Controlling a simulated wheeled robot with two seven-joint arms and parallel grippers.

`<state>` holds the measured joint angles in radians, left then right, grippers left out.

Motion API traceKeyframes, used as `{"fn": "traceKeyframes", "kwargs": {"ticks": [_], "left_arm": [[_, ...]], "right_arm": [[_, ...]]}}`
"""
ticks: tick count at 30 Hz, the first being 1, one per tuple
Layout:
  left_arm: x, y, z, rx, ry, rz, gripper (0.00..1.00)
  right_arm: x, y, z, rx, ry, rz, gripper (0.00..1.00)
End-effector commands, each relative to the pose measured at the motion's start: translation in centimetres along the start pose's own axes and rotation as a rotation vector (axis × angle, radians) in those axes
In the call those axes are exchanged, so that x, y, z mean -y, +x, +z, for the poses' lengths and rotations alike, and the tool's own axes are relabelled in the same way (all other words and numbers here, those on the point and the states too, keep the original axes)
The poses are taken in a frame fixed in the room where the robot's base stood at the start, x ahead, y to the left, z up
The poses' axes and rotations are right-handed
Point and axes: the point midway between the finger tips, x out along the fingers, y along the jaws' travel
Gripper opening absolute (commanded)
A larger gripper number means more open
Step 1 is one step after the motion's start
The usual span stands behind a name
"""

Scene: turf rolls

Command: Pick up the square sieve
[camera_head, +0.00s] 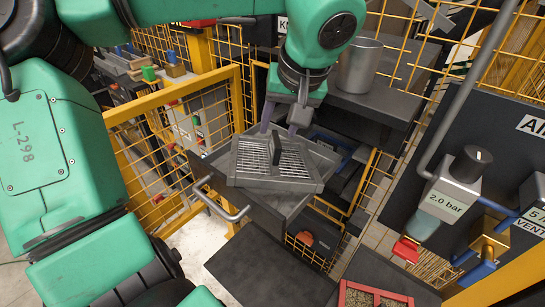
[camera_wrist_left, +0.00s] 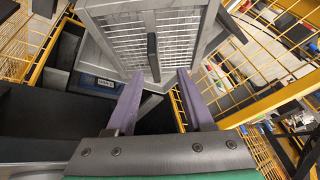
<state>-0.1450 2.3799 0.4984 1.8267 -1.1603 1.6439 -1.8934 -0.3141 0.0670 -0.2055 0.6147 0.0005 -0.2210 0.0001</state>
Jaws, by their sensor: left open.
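The square sieve (camera_head: 254,160) is a grey square frame with a slotted mesh and a dark upright handle bar in its middle. It rests tilted over an open grey drawer (camera_head: 262,217). My left gripper (camera_head: 279,128) is open and empty at the sieve's far side, its purple fingers pointing down toward it. In the left wrist view the sieve (camera_wrist_left: 180,38) lies ahead of the fingers, with its dark handle (camera_wrist_left: 152,57) lined up between the two fingertips (camera_wrist_left: 157,76) but beyond them. Whether a fingertip touches the frame cannot be told. My right gripper does not show.
A metal cup (camera_head: 359,66) stands on a dark shelf (camera_head: 372,103) right of the gripper. Yellow mesh fencing (camera_head: 165,115) surrounds the area. A panel with a 2.0 bar regulator (camera_head: 452,200) stands at right. A red-rimmed tray (camera_head: 343,292) lies at the bottom.

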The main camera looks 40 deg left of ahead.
Motion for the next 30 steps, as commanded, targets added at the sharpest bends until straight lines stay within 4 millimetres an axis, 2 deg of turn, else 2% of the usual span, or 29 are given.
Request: {"fn": "traceKeyframes", "kwargs": {"ticks": [4,9,12,15,19,20,21,24,30], "left_arm": [[0.0,2.1,0.0,0.002,0.0,0.001,0.53],[0.4,4.7,0.0,0.006,0.001,0.0,0.53],[0.3,6.6,0.0,0.003,-0.001,0.0,0.53],[0.3,7.4,0.1,0.0,-0.001,0.002,0.53],[0.2,7.4,0.1,-0.001,-0.001,0.002,0.53],[0.2,7.4,0.1,-0.001,-0.001,0.002,0.49],[0.2,7.4,0.1,-0.001,-0.002,0.002,0.33],[0.2,7.4,0.1,0.0,-0.002,0.002,0.0],[0.2,7.4,0.0,-0.001,-0.002,0.002,0.0]], "right_arm": [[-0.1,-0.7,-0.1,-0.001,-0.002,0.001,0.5],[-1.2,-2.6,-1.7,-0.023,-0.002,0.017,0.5],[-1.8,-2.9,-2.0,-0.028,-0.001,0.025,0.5],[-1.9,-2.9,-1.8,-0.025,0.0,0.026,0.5],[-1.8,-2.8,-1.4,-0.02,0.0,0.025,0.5],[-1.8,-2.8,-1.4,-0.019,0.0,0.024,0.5],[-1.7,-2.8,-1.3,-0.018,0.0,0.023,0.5],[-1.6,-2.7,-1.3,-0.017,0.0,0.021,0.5],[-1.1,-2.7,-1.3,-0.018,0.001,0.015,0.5]]}}
